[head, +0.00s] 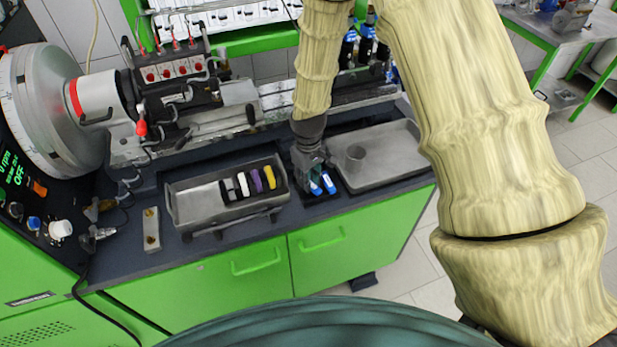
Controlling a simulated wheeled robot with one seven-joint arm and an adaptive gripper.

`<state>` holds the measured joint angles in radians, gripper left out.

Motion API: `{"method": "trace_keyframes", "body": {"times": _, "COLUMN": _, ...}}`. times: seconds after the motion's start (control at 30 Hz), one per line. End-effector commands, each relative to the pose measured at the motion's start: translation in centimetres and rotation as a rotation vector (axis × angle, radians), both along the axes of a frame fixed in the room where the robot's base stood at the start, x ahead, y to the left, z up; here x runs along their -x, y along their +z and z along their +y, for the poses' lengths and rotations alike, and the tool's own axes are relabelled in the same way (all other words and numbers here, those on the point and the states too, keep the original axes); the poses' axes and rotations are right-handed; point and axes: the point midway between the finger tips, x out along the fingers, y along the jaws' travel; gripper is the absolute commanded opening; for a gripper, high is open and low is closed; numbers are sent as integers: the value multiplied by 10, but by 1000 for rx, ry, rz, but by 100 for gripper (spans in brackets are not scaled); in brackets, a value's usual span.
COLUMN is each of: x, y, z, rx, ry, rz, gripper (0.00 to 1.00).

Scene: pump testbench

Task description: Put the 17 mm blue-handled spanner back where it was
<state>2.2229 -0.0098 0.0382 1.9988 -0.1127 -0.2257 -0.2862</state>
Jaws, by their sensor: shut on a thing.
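My gripper (312,165) points down at the bench top, between a grey tray with coloured items and a flat metal tray. It is shut on a blue-handled spanner (328,184), one of two blue handles side by side just below its fingers. The other blue handle (315,187) is close beside it on the left. Both are over a small dark holder (318,198) on the bench. The fingers hide the upper parts of the handles. I cannot read any size mark, nor tell whether the held spanner touches the holder.
The left tray (190,215) holds black, white, purple and yellow items. A metal cup (355,158) stands in the right tray (400,165). The pump machine (170,100) is behind on the left. Blue-topped bottles (366,42) stand behind my arm. The bench's front edge is close.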

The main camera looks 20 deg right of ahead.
Motion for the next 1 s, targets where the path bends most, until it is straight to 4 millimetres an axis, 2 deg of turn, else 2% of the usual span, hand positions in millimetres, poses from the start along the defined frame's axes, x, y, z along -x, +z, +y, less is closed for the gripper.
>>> {"method": "trace_keyframes", "body": {"times": 0.1, "x": 0, "y": -3, "z": 0, "rx": 0, "ry": 0, "rz": 0, "gripper": 0}}
{"method": "trace_keyframes", "body": {"times": 0.13, "x": 0, "y": -3, "z": 0, "rx": 0, "ry": 0, "rz": 0, "gripper": 23}}
{"method": "trace_keyframes", "body": {"times": 0.23, "x": 0, "y": -3, "z": 0, "rx": 0, "ry": 0, "rz": 0, "gripper": 41}}
{"method": "trace_keyframes", "body": {"times": 0.27, "x": 0, "y": -3, "z": 0, "rx": 0, "ry": 0, "rz": 0, "gripper": 43}}
{"method": "trace_keyframes", "body": {"times": 0.6, "x": 0, "y": 0, "z": 0, "rx": 0, "ry": 0, "rz": -1, "gripper": 43}}
{"method": "trace_keyframes", "body": {"times": 0.77, "x": -1, "y": 10, "z": 0, "rx": 0, "ry": 0, "rz": -3, "gripper": 43}}
{"method": "trace_keyframes", "body": {"times": 1.0, "x": -1, "y": 35, "z": 0, "rx": -1, "ry": 0, "rz": -4, "gripper": 43}}
